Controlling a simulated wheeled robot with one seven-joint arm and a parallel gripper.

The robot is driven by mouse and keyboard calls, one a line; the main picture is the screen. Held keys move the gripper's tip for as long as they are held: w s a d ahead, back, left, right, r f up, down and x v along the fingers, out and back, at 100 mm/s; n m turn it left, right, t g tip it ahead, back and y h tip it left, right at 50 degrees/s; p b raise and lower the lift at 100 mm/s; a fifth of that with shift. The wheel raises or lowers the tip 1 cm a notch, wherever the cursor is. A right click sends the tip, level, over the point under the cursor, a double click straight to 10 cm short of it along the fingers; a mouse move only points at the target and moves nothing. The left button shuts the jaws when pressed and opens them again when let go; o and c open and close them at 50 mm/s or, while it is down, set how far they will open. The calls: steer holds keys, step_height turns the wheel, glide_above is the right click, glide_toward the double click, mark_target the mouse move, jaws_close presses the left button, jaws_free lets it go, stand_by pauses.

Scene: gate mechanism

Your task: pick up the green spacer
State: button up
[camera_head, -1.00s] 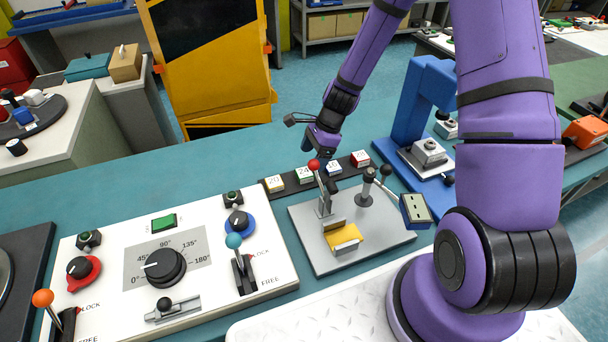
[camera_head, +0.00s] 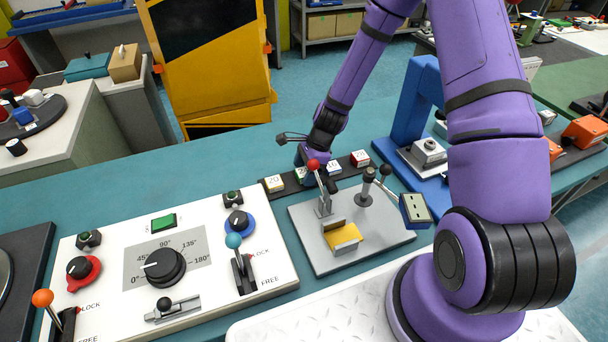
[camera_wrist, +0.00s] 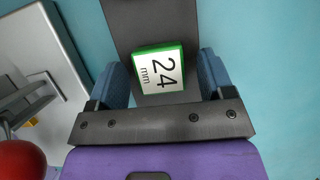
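The green spacer (camera_wrist: 158,71) is a small block with a white top marked "24 mm", lying on a dark strip in the wrist view. My gripper (camera_wrist: 168,80) is open, with one blue finger on each side of the spacer. Gaps show between the fingers and the block's sides; how high the fingertips are above it is hard to tell. In the head view my gripper (camera_head: 312,160) is over the row of spacers and hides most of the green one.
The dark strip (camera_head: 318,175) also carries a yellow spacer (camera_head: 273,183), a blue spacer (camera_head: 334,169) and a red spacer (camera_head: 360,158). A red-knobbed lever (camera_head: 313,165) on the grey plate (camera_head: 305,238) stands close in front of my gripper. A white control panel (camera_head: 110,265) lies left.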

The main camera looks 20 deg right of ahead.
steer(key=c, duration=0.9)
steer(key=shift+r, duration=0.15)
